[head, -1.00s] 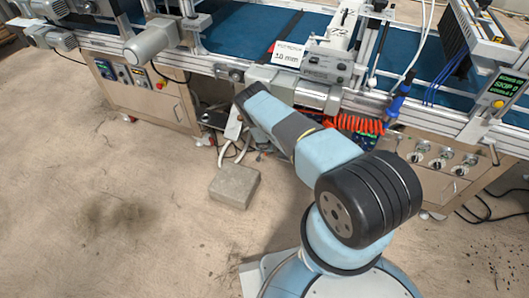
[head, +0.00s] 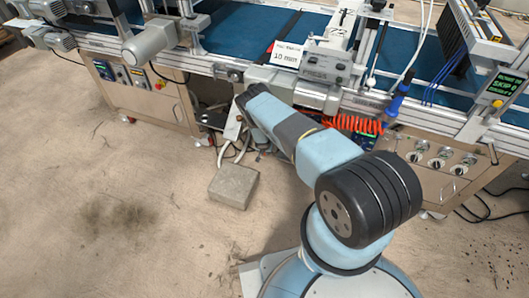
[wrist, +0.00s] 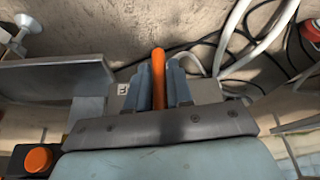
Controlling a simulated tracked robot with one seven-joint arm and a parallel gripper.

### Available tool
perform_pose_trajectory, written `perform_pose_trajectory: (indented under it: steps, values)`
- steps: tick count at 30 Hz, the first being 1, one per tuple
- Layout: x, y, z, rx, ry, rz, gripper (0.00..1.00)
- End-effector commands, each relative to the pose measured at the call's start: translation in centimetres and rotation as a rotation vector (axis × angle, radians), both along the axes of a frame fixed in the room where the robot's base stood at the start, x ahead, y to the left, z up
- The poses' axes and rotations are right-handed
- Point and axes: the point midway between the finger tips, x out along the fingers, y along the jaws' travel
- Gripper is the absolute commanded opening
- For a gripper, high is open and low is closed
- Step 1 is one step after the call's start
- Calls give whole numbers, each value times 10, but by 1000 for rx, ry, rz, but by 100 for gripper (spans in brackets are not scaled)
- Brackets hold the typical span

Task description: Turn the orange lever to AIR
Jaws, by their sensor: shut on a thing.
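In the wrist view the orange lever (wrist: 158,75) points up and away between the two grey-blue fingers of my gripper (wrist: 159,82). The fingers are closed on the lever from both sides. A small pale label with a dark letter, too small to read surely, shows left of the fingers. In the head view my arm reaches toward the machine's lower side, and it hides the lever and my gripper. No AIR mark can be read.
A grey metal bracket (wrist: 60,76) stands close left of the fingers. An orange button (wrist: 38,159) is at lower left. Pale hoses (wrist: 265,45) run at upper right. In the head view a concrete block (head: 233,186) lies on the floor, and the conveyor machine (head: 150,98) spans the back.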

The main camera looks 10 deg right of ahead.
Motion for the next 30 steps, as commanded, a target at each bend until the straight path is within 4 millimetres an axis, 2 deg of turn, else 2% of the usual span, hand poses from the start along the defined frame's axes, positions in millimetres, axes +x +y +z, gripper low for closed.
perform_pose_trajectory:
  steps: [14,30]
  values:
    - [2,6,0,109,-80,10,0]
    - [8,8,4,404,-292,-2,0]
